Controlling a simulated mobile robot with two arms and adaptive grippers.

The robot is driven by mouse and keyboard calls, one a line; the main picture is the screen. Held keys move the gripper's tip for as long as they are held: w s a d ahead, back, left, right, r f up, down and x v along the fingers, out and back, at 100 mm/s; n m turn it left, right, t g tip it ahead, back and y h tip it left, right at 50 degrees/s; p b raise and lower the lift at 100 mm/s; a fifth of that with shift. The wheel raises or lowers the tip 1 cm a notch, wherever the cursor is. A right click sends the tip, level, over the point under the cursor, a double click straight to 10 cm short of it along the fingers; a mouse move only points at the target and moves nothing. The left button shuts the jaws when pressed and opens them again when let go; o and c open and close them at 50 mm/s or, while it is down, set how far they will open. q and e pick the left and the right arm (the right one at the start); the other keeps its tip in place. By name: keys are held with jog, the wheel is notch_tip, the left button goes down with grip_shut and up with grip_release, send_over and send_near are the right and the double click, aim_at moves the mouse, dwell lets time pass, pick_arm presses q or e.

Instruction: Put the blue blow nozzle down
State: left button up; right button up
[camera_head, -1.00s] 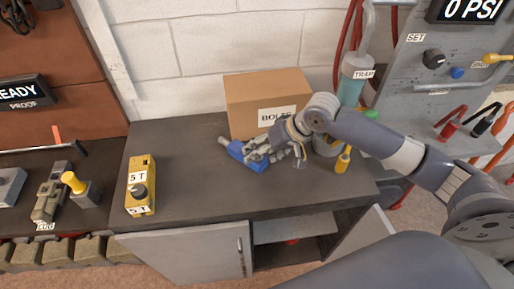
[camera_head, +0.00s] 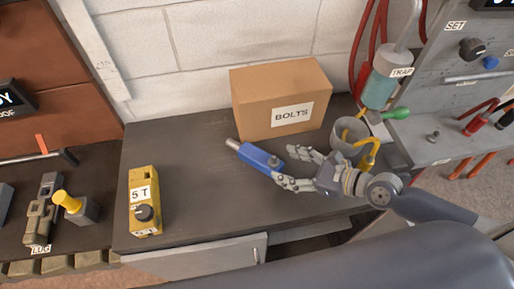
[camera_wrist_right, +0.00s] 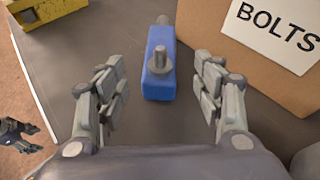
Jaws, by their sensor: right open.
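The blue blow nozzle (camera_head: 258,157) lies on the dark bench top in front of the cardboard box, its grey tip pointing to the back left. My right gripper (camera_head: 291,168) is open at the nozzle's near right end, its fingers apart. In the right wrist view the nozzle (camera_wrist_right: 159,72) lies ahead, between and beyond the spread fingers of the right gripper (camera_wrist_right: 162,100), with gaps on both sides. A dark gripper shows at the lower left edge of the right wrist view, likely my left gripper (camera_wrist_right: 22,135); its finger state is unclear.
A cardboard box labelled BOLTS (camera_head: 254,108) stands behind the nozzle. A grey cup (camera_head: 346,137) with yellow and green-handled items is to the right. A yellow 5 T block (camera_head: 145,185) stands at the left. The bench between the block and nozzle is clear.

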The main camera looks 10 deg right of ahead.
aim_at(260, 156)
jog(key=shift+w+m, duration=0.3)
jog(key=shift+m, duration=0.5)
jog(key=shift+w+a+f+t+p, duration=0.15)
jog(key=shift+w+a+t+p, duration=0.15)
jog(key=shift+w+a, duration=0.15)
jog(key=x, duration=0.3)
jog(key=shift+f, duration=0.1)
jog(key=shift+w+a+f, duration=0.15)
jog(key=shift+a, duration=0.05)
jog(key=shift+w+a+f+p, duration=0.1)
jog(key=shift+w+a+p, duration=0.2)
jog(key=shift+a+p, duration=0.15)
jog(key=x, duration=0.3)
jog(key=shift+a+p, duration=0.2)
jog(key=shift+p, duration=0.15)
jog(key=shift+w+a+f, duration=0.25)
jog(key=shift+w+a, duration=0.1)
jog(key=shift+s+d, duration=0.1)
jog(key=c, duration=1.2)
pick_arm(q)
jog(key=shift+w+r, duration=0.25)
jog(key=shift+r, duration=0.85)
pick_arm(e)
grip_shut()
jog(key=shift+r, duration=0.2)
